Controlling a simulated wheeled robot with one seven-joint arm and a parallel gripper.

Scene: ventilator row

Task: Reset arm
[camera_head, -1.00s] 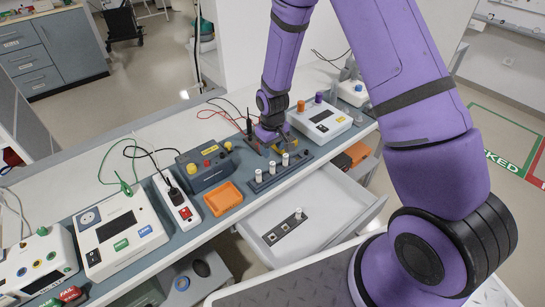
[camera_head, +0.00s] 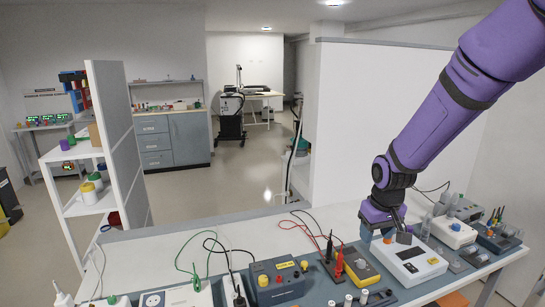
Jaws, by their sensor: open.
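My purple arm (camera_head: 440,115) reaches in from the upper right and bends down at a black wrist joint. Whether the fingertips touch anything cannot be told.
The bench (camera_head: 245,237) carries a dark grey box with yellow knobs (camera_head: 277,281), red and black probe leads, white pegs (camera_head: 348,300) along the front and more devices at right (camera_head: 455,232). A white partition (camera_head: 370,130) stands behind. Shelves (camera_head: 85,180) stand at left; the floor (camera_head: 200,190) beyond is open.

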